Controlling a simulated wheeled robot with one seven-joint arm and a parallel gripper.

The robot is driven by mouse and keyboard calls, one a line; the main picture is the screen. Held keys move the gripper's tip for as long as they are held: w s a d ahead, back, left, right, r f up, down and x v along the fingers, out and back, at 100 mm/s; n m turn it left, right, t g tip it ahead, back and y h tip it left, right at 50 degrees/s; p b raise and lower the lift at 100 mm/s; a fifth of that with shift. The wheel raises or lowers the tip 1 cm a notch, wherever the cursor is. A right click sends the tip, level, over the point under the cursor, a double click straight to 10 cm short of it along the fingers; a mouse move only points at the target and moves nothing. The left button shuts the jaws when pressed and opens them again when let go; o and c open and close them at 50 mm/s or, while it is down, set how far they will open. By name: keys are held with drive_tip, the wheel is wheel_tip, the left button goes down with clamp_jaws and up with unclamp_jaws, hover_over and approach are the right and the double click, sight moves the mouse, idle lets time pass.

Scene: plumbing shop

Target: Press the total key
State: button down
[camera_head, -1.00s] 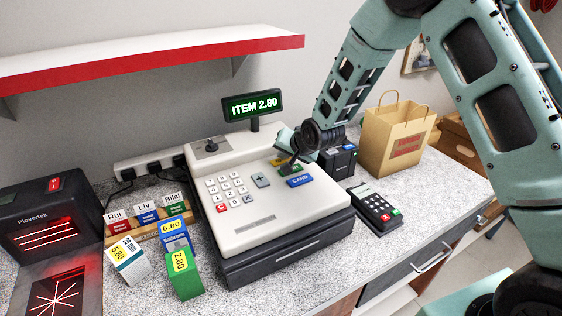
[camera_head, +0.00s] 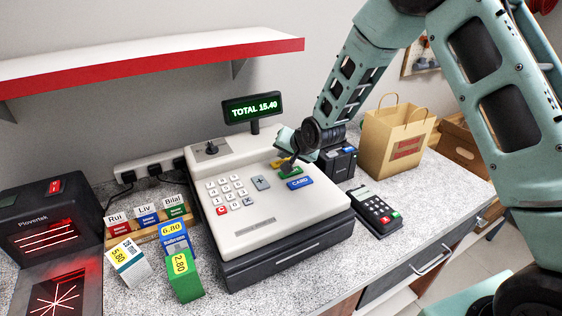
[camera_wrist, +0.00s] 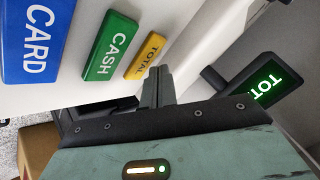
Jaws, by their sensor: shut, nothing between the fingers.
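The cash register (camera_head: 290,215) stands on the counter, and its display (camera_head: 252,107) reads TOTAL 15.40. The yellow total key (camera_wrist: 147,55) lies beside the green cash key (camera_wrist: 111,46) and the blue card key (camera_wrist: 37,38) in the wrist view. In the head view the total key (camera_head: 280,162) is partly hidden by my gripper (camera_head: 289,167). My gripper is shut and empty. In the wrist view its fingertips (camera_wrist: 158,74) are right at the total key's edge; I cannot tell whether they touch it.
A card terminal (camera_head: 374,210) and a paper bag (camera_head: 397,140) stand to the right. Small boxes (camera_head: 184,276) and a scanner (camera_head: 45,222) are to the left. A red-edged shelf (camera_head: 150,62) hangs above. The counter's front right is clear.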

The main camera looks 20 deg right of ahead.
drive_tip(key=shift+r+p, duration=1.6)
drive_tip(key=shift+r, duration=1.4)
drive_tip(key=s+a+n+g+b, duration=0.2)
drive_tip(key=s+a+n+b, duration=0.15)
drive_tip(key=s, duration=0.45)
drive_tip(key=s+a+n+g+b, duration=0.25)
drive_tip(key=s+a, duration=0.25)
drive_tip(key=s, duration=0.4)
drive_tip(key=s+d+f+n+g+h+b, duration=0.1)
drive_tip(key=s+n+g+b, duration=0.3)
drive_tip(key=s, duration=2)
drive_tip(key=f+n+h+b, duration=0.1)
drive_tip(key=n, duration=0.2)
drive_tip(key=shift+s+d, duration=0.4)
drive_tip(key=shift+f, duration=0.1)
